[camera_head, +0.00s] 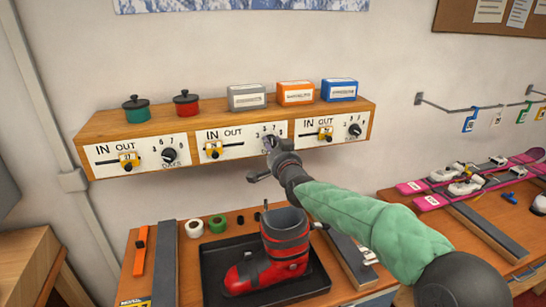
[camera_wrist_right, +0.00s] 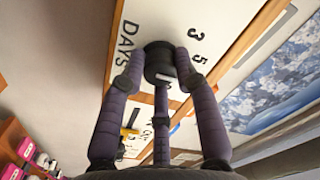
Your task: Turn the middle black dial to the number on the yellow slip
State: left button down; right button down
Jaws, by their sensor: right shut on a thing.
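The middle black dial (camera_head: 267,141) is on the middle white panel (camera_head: 228,150) of the wooden shelf and is mostly hidden by my right gripper (camera_head: 268,152) in the head view. In the right wrist view, the dial (camera_wrist_right: 160,52) sits between the fingers of my right gripper (camera_wrist_right: 161,66), which is shut on it. The numbers 3 and 5 and the word DAYS show beside the dial; its pointer reading is unclear. I cannot make out a yellow slip with a readable number. My left gripper is not in view.
Other black dials are on the left (camera_head: 169,155) and right (camera_head: 355,130) panels. Yellow sliders (camera_head: 213,150) sit by the IN and OUT marks. Pots and boxes stand on the shelf (camera_head: 208,111). Below, a red boot (camera_head: 270,262) stands on a black tray (camera_head: 212,270).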

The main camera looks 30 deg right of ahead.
jog(key=shift+f+m+b, duration=0.1)
jog(key=shift+m+b, duration=1.65)
jog(key=shift+m, duration=0.35)
jog(key=c, duration=0.9)
grip_release()
jog(key=v, duration=1.2)
